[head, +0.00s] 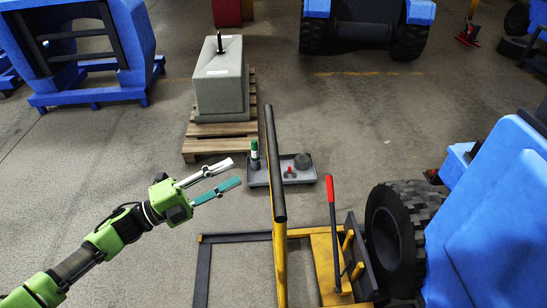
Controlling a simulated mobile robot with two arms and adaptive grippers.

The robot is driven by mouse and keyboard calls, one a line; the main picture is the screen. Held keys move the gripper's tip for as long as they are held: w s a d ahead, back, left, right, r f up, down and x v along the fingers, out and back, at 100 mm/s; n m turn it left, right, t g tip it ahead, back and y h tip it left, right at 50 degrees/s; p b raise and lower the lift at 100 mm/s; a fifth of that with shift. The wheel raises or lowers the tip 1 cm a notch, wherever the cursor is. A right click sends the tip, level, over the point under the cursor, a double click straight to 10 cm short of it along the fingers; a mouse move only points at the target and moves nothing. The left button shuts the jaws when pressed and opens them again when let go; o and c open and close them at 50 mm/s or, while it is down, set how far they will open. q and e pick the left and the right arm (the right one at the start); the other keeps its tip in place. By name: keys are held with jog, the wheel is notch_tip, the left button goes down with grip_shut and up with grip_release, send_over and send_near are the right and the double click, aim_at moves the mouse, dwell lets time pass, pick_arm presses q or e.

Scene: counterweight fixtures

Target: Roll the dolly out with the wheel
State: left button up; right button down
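A black, thick-treaded wheel (402,228) stands upright at the right, beside a large blue body. I cannot tell whether it is attached to that body or rests on the dolly. The dolly (280,262) has a yellow and dark low frame, a tall upright with a dark handle bar, and a red-gripped lever (333,215). Its dark plate stands close to the wheel's left side. My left gripper (236,171), with one white and one teal finger, is open and empty, left of the handle bar and apart from it. My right gripper is out of view.
A grey tray (262,182) with a green bottle and small parts lies on the floor behind the handle. A concrete block (221,85) stands on a wooden pallet (205,148). Blue machine parts (505,215) crowd the right.

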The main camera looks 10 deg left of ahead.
aim_at(274, 152)
pick_arm(q)
jog(key=x, duration=1.3)
jog(key=shift+w, duration=0.1)
grip_shut()
